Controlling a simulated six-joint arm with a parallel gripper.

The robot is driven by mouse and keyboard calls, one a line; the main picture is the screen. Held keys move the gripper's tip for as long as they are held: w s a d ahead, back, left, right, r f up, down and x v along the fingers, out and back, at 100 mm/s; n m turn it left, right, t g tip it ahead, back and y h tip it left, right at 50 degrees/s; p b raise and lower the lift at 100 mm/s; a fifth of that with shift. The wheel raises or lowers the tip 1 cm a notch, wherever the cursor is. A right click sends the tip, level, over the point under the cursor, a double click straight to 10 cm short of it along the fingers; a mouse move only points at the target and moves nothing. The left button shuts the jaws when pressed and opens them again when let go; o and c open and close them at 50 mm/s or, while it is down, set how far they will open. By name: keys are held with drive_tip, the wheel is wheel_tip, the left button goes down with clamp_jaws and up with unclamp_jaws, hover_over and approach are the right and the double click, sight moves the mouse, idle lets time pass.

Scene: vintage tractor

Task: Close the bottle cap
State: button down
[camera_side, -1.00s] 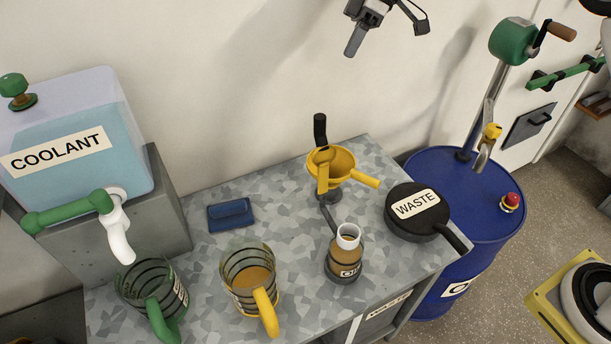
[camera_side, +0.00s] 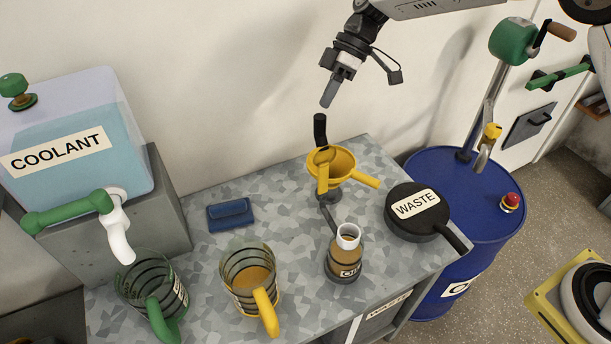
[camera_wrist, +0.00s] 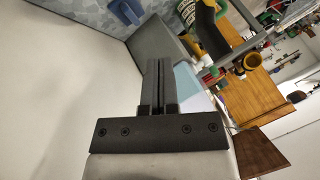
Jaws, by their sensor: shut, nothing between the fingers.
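The bottle (camera_side: 345,262) stands upright near the table's front right, with brown liquid inside, a partly visible dark label and a white neck. Its neck looks open at the top. A dark arm-like piece (camera_side: 327,216) rises at its upper left; I cannot tell whether this carries the cap. My gripper (camera_side: 329,96) is shut and empty, high above the table's back edge, above the yellow funnel and well apart from the bottle. Its closed fingers also show in the wrist view (camera_wrist: 159,82). The bottle cannot be made out in the wrist view.
A yellow funnel (camera_side: 344,163) with a black upright handle stands behind the bottle. A black WASTE pan (camera_side: 408,224) is to its right. A yellow-handled jug (camera_side: 239,296), a green-handled jug (camera_side: 140,291) and a blue pouch (camera_side: 231,214) are to its left. The COOLANT tank (camera_side: 110,175) is far left.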

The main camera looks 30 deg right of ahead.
drive_tip(key=shift+s+a, duration=0.6)
drive_tip(key=shift+s, duration=0.25)
drive_tip(key=shift+s+a, duration=0.55)
drive_tip(key=shift+s, duration=0.25)
drive_tip(key=shift+s+r, duration=0.1)
drive_tip(key=shift+s, duration=0.05)
drive_tip(key=s+f+n+t, duration=0.1)
drive_tip(key=s+f+t, duration=0.25)
drive_tip(key=s, duration=1.15)
drive_tip(key=s+f, duration=0.6)
drive_tip(key=f, duration=0.3)
drive_tip(key=shift+s+t, duration=0.25)
drive_tip(key=shift+t, duration=0.1)
drive_tip(key=shift+w+f, duration=0.1)
drive_tip(key=shift+w, duration=0.1)
